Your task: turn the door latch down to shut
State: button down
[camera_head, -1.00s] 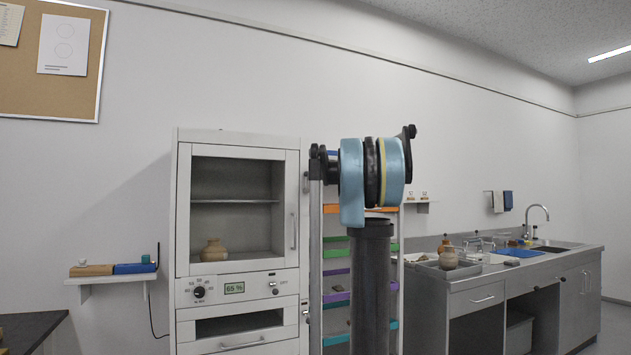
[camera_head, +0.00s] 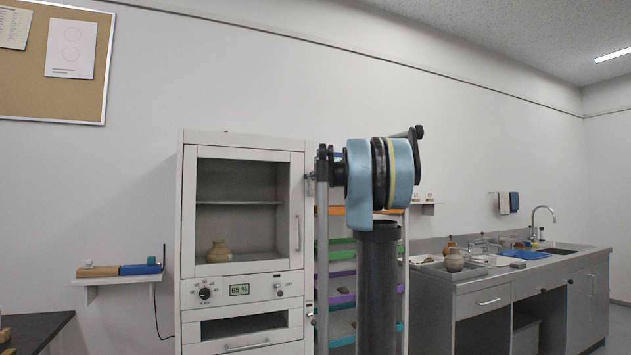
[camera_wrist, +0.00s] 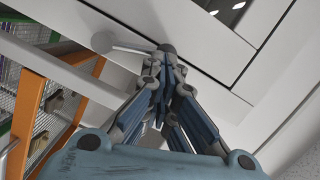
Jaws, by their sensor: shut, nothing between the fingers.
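The white cabinet (camera_head: 243,138) has a glazed door (camera_head: 188,215) that looks closed, with a bar handle (camera_head: 298,233) on its right. In the wrist view the door latch (camera_wrist: 128,47) is a grey lever with a round knob at its left end and a dark pivot at its right end, on the white cabinet face. My gripper (camera_wrist: 163,62) is shut and empty. Its fingertips are close to the pivot end of the lever; I cannot tell whether they touch. In the head view my arm hides the gripper, and the latch is not clear there.
A rack with coloured shelves (camera_head: 341,255) stands right of the cabinet, behind my arm; its orange edge (camera_wrist: 48,72) is close on the left in the wrist view. A steel sink counter (camera_head: 480,285) is at the right. A wall shelf (camera_head: 95,281) is at the left.

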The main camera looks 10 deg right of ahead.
jog(key=shift+s+a+f+n+h, duration=0.1)
jog(key=shift+s+a+n+h, duration=0.05)
jog(key=shift+a+n, duration=0.45)
jog(key=shift+s+a+f+n+h, duration=0.15)
jog(key=shift+a+n, duration=0.2)
jog(key=shift+n, duration=0.45)
jog(key=shift+s+a+f+n+h, duration=0.1)
jog(key=shift+a+n+h, duration=0.05)
jog(key=shift+a+n, duration=0.35)
jog(key=shift+s+a+f+n+h, duration=0.15)
jog(key=shift+a+n, duration=0.1)
jog(key=shift+n, duration=0.35)
jog(key=shift+a+f+n+g, duration=0.3)
jog(key=shift+a+n, duration=0.2)
jog(key=shift+n, duration=0.3)
jog(key=shift+s+a+f+n+h, duration=0.1)
jog(key=shift+a+f+n+h, duration=0.25)
jog(key=shift+n, duration=0.35)
jog(key=shift+s+a+f+n+h, duration=0.1)
jog(key=shift+a+f+n+h, duration=0.2)
jog(key=shift+n, duration=0.4)
jog(key=shift+s+d+r, duration=0.2)
jog(key=shift+s+r, duration=0.1)
jog(key=shift+r, duration=0.15)
jog(key=d+r+v, duration=0.1)
jog(key=v, duration=1.1)
jog(key=shift+w+d, duration=0.2)
jog(key=shift+w, duration=0.25)
jog(key=shift+r, duration=0.1)
